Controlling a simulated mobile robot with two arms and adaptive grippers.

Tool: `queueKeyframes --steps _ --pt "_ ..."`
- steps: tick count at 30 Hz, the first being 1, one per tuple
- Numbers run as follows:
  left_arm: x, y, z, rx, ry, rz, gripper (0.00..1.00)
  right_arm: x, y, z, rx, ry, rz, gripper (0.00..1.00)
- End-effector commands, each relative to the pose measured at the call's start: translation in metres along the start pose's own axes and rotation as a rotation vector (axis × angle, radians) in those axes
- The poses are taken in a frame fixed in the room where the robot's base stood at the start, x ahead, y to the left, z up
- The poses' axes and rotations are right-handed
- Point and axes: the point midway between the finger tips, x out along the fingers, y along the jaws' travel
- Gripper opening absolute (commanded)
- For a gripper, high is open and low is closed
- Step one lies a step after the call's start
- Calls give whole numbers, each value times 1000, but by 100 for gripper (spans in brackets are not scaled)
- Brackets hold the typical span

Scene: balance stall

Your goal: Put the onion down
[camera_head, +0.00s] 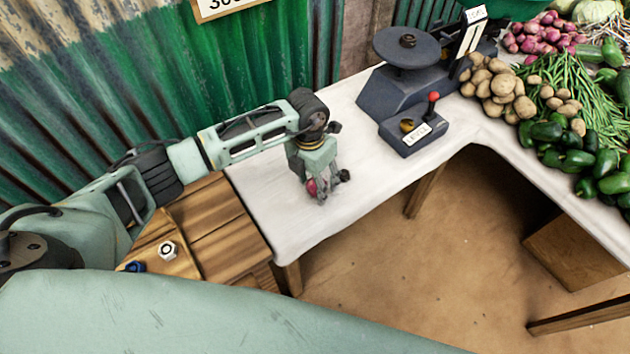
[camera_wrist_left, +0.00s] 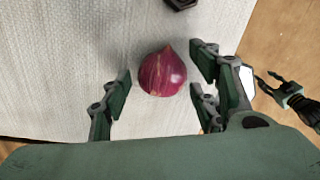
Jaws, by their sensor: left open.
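The red-purple onion (camera_wrist_left: 162,73) sits on the white cloth between the spread fingers of my left gripper (camera_wrist_left: 158,90) in the left wrist view. Gaps of cloth show on both sides of it, so the fingers look clear of it. In the head view the onion (camera_head: 311,187) is partly hidden by my left gripper (camera_head: 325,188), which points down at the white-covered table (camera_head: 270,215). My right gripper (camera_wrist_left: 278,88) shows small at the right edge of the left wrist view, over the brown floor; its jaw state is unclear.
A dark balance scale (camera_head: 400,85) with a round pan and a red-knobbed lever stands behind to the right. Potatoes (camera_head: 495,85), green beans, peppers and red onions lie farther right. A wooden crate (camera_head: 215,230) is at the left. Cloth around the onion is clear.

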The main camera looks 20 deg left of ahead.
Motion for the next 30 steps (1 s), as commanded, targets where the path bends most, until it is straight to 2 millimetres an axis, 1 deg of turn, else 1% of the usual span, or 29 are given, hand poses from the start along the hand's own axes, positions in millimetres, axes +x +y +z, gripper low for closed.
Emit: queueKeyframes --steps 5,12,16,21,30 --pt "-28 1 2 2 -7 2 55 6 -2 0 0 0 -2 42" --pt "-81 1 2 1 -7 1 55 16 -4 0 1 1 -5 42" --pt "-102 1 1 1 -6 1 55 19 -5 1 1 1 -5 42" --pt "-117 0 1 0 -3 1 55 21 -5 1 1 1 -5 42" --pt "-120 0 0 0 -1 0 55 20 -4 1 0 1 -5 42"
